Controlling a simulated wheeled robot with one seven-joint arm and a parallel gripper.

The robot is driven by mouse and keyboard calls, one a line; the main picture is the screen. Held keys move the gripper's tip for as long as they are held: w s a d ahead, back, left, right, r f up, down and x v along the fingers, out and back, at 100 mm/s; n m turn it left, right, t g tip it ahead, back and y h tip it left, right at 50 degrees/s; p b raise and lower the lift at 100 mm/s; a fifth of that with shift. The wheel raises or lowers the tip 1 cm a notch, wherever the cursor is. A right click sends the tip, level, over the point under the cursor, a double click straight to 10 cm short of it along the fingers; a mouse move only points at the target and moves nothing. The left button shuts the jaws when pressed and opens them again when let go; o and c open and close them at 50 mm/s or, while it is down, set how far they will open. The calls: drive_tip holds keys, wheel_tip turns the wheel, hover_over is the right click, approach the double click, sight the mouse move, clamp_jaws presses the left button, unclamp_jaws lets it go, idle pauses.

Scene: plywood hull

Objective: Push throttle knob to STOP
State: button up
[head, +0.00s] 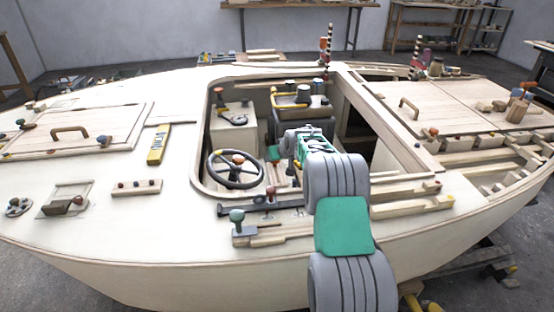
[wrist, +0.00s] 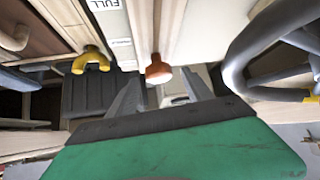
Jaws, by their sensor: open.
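My gripper (wrist: 161,79) is open, with one grey finger to the left of the knob and one to the right. The knob appears between or just beyond the fingertips; I cannot tell whether they touch it. In the head view my arm reaches over the cockpit edge, and the fingertips are too small to make out. A STOP marking is not legible.
A dark steering wheel (head: 236,169) stands in the cockpit; its rim (wrist: 240,62) is close on the right in the wrist view. A yellow hook (wrist: 92,60) is at the left there. A green-knobbed lever (head: 237,217) stands on the near deck. The left deck has free room.

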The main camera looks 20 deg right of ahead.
drive_tip(key=shift+w+f, duration=0.4)
drive_tip(key=shift+f, duration=0.05)
drive_tip(key=shift+c, duration=0.5)
clamp_jaws()
